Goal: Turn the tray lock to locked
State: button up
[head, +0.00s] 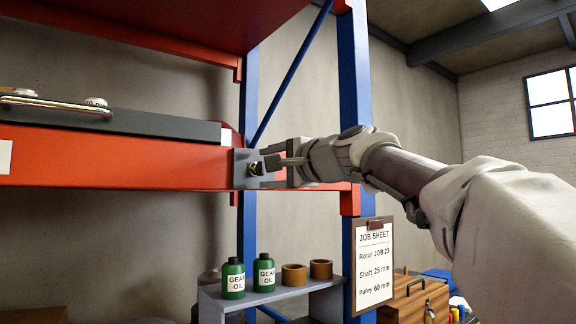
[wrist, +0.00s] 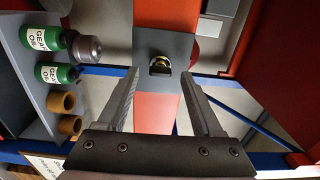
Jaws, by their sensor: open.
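The tray lock (head: 256,169) is a small dark knob with a brassy part on a grey plate (head: 240,180) at the right end of the orange shelf beam. In the wrist view the lock (wrist: 160,65) sits on its grey plate (wrist: 183,47), ahead of and between the fingers. My gripper (head: 272,167) is open right in front of the lock, one finger on each side of its line. In the wrist view my gripper (wrist: 160,76) holds nothing. I cannot tell whether the fingertips reach around the knob. The grey tray (head: 150,122) lies on the beam.
A blue upright (head: 358,75) stands behind my arm. Below are a grey shelf (head: 288,291) with green oil bottles (head: 233,280) and brown rings (head: 294,274), a job sheet (head: 374,265) and a wooden box (head: 418,300). The space around the plate's front looks clear.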

jog(key=b+v, duration=0.1)
jog(key=v, duration=1.5)
jog(key=shift+d, duration=0.15)
jog(key=shift+s, duration=0.15)
jog(key=s+d+f+n+g+h+p, duration=0.2)
jog(key=s+f, duration=0.4)
jog(key=f, duration=0.5)
jog(key=s+d+f+n+g+h+p, duration=0.2)
jog(key=s+f+n+g+h+p, duration=0.2)
jog(key=f, duration=0.7)
jog(key=s+d+f+n+g+h+p, duration=0.2)
jog(key=s+f, duration=0.5)
jog(key=f, duration=0.4)
jog(key=n+g+h+p, duration=0.1)
jog(key=n+h+p, duration=0.1)
jog(key=n+p, duration=0.1)
jog(key=shift+s+f, duration=0.3)
jog(key=shift+s, duration=0.05)
